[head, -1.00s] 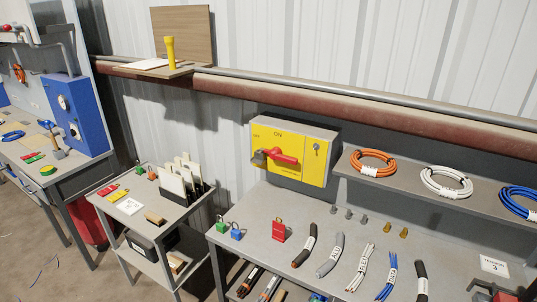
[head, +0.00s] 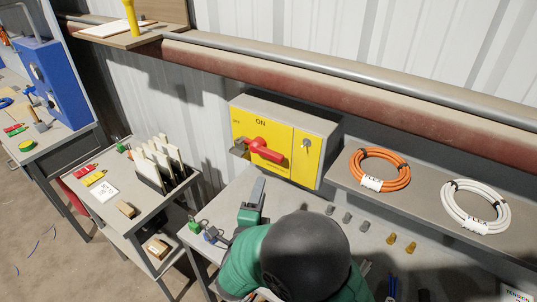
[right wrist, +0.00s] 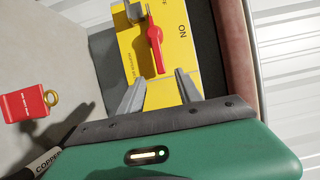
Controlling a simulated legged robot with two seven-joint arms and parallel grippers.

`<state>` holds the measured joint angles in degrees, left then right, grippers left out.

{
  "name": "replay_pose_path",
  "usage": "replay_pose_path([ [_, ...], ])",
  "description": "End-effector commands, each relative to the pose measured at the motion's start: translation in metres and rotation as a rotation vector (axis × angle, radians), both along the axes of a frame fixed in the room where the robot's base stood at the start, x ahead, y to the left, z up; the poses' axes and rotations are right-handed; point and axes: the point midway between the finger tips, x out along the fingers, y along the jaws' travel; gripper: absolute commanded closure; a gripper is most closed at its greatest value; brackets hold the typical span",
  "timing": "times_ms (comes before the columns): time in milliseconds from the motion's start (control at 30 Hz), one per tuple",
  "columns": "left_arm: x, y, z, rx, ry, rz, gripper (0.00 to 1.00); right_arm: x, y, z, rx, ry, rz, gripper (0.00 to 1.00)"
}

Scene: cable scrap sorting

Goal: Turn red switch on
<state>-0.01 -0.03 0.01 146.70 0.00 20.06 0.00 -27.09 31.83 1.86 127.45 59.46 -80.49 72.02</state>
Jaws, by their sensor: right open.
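The red switch (head: 264,151) is a rotary handle on a yellow panel (head: 300,145) of a grey box against the wall. It lies roughly level, under the word ON, with a grey metal piece at its left end. In the right wrist view the red switch (right wrist: 155,45) is beyond the fingertips, with the panel behind it. My right gripper (head: 258,186) is below and in front of the panel, its arm rising from the bottom. In the right wrist view my right gripper (right wrist: 158,86) is open and empty, apart from the handle. My left gripper is out of view.
A red padlock-like tag (right wrist: 22,105) stands on the bench beside my gripper. Green and blue padlocks (head: 195,225) sit at the bench's left edge. An orange cable coil (head: 380,170) and a white coil (head: 475,205) lie on the shelf at right.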

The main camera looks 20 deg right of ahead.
Motion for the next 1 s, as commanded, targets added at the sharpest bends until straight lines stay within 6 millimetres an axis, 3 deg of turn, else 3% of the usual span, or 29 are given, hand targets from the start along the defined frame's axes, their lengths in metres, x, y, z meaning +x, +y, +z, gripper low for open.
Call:
replay_pose_path([
  [300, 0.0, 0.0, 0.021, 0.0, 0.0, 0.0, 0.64, 0.075, -0.054, 0.0, 0.006, 0.004, -0.004, 0.58],
  [500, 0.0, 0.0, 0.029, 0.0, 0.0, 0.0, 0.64, 0.11, -0.071, 0.001, 0.003, 0.004, -0.003, 0.58],
  [667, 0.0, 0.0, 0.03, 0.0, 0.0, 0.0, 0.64, 0.123, -0.075, 0.0, 0.002, 0.005, 0.0, 0.58],
  [900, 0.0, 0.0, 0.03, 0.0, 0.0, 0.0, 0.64, 0.124, -0.077, -0.001, 0.002, 0.004, 0.0, 0.58],
  [1000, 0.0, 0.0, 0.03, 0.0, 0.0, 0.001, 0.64, 0.124, -0.077, -0.001, 0.003, 0.004, 0.0, 0.7],
])
